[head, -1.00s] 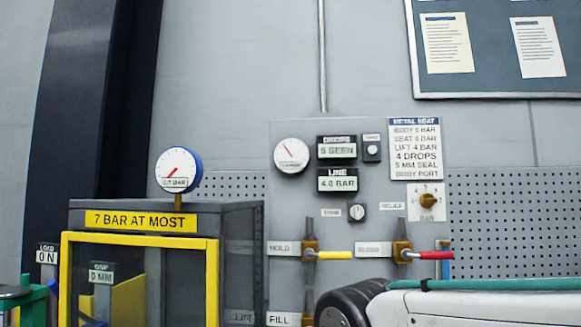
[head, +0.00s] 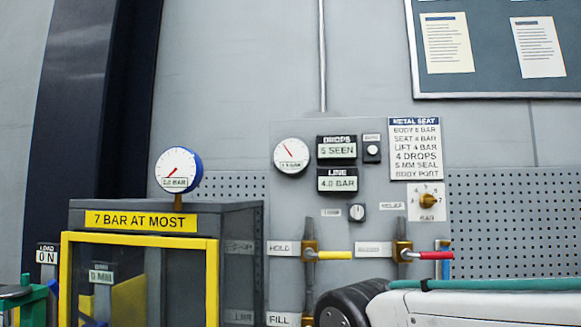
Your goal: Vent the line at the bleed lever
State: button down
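A red-handled lever (head: 436,255) sits on a brass valve (head: 402,252) on the grey panel, its handle pointing right, level. The label (head: 373,249) left of it is too blurred to read surely; it may be the bleed label. A yellow-handled lever (head: 334,255) beside the HOLD label (head: 281,248) also points right, level. The LINE display (head: 337,184) reads 4.0 BAR and the DROPS display (head: 337,152) reads 5 SEEN. My gripper is not in view; only white and black parts of my arm show at the lower right.
A yellow-framed guard box (head: 214,280) marked 7 BAR AT MOST stands left, with a blue-rimmed gauge (head: 178,171) on top. A round gauge (head: 291,156) and brass knob (head: 428,200) are on the panel. My arm covers the panel's lower right.

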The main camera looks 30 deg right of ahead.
aim_at(407, 253)
jog(key=z, duration=1.8)
jog(key=k, duration=1.4)
jog(key=z, duration=0.05)
jog(key=i, duration=0.5)
jog(key=u, duration=0.85)
jog(key=i, duration=0.65)
jog(key=u, duration=0.05)
